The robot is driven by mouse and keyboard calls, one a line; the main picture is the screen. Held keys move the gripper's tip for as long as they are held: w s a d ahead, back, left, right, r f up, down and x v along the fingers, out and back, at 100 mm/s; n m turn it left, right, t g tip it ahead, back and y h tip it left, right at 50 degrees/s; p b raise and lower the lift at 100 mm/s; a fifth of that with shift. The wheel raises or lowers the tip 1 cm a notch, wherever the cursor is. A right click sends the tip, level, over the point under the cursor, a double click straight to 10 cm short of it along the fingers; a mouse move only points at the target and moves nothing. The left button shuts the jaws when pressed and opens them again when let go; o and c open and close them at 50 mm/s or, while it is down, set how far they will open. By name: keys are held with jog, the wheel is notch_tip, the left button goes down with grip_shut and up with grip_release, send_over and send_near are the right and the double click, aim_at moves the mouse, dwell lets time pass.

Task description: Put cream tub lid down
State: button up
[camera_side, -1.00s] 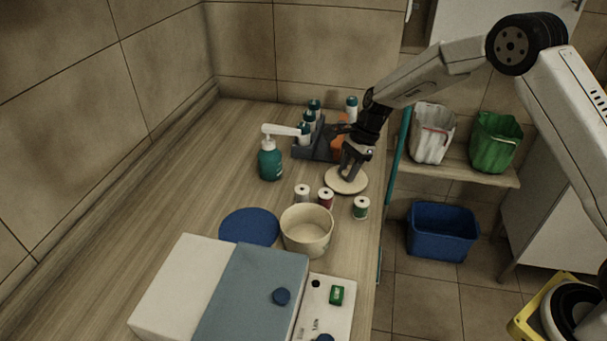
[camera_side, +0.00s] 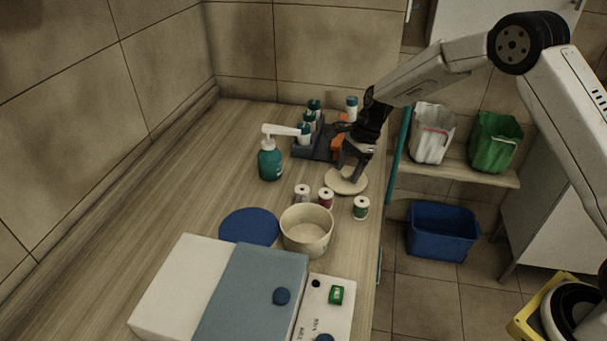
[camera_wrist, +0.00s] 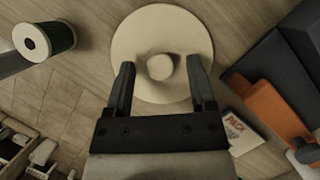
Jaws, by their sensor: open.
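The cream tub lid (camera_side: 345,184) is a round, pale disc lying flat on the wooden counter. In the wrist view the lid (camera_wrist: 160,30) shows a round knob (camera_wrist: 160,67) at its middle. My gripper (camera_side: 350,170) is just above the lid. In the wrist view its two fingers (camera_wrist: 160,85) are spread apart on either side of the knob, with clear gaps, and hold nothing. The open cream tub (camera_side: 307,245) stands upright on the counter, nearer the camera than the lid.
Several small spools, one green (camera_side: 361,208), stand between lid and tub. A teal pump bottle (camera_side: 270,160) is to the left. A dark rack with bottles (camera_side: 303,148) and an orange item (camera_wrist: 270,110) are close behind the lid. The counter's left side is clear.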

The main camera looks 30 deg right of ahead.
jog(key=v, duration=1.1)
jog(key=shift+d+r, duration=0.2)
jog(key=shift+r, duration=0.15)
jog(key=s+a+f+n+t+h, duration=0.1)
jog(key=s+f+n+h, duration=0.1)
jog(key=s+n, duration=0.7)
jog(key=s+f+n+t+h, duration=0.1)
jog(key=s+f+n+h, duration=0.1)
jog(key=s+n, duration=0.7)
jog(key=s, duration=0.7)
jog(key=shift+a+t, duration=0.3)
jog(key=shift+a, duration=0.1)
